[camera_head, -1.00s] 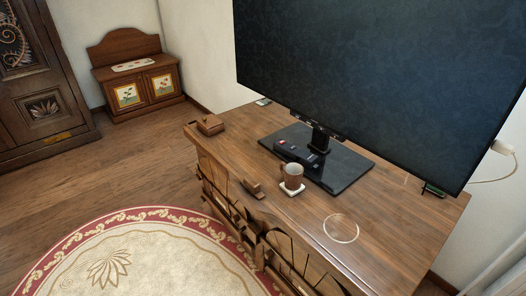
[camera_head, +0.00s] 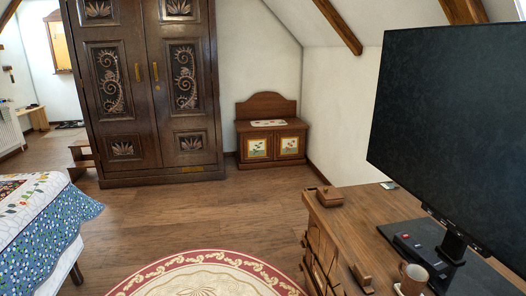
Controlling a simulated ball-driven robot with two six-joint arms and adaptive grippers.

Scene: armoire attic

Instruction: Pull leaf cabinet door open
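A tall dark wooden armoire (camera_head: 151,150) stands against the back wall. Its two doors have carved leaf panels and scrollwork, and brass handles (camera_head: 155,72) sit near the middle seam. Both doors look shut. A low wooden cabinet (camera_head: 270,135) to its right has two small doors with painted flower panels, also shut. A wooden TV cabinet (camera_head: 372,222) is at the lower right, with curved dark shapes on its front face, seen at a steep angle. I cannot tell which one is the leaf cabinet. Neither of my grippers is in view.
A large screen (camera_head: 450,125), a mug (camera_head: 412,278) and a small wooden box (camera_head: 330,196) are on the TV cabinet. A bed with a patterned quilt (camera_head: 40,225) is at left. A round rug (camera_head: 210,282) lies in front. The wooden floor between is clear.

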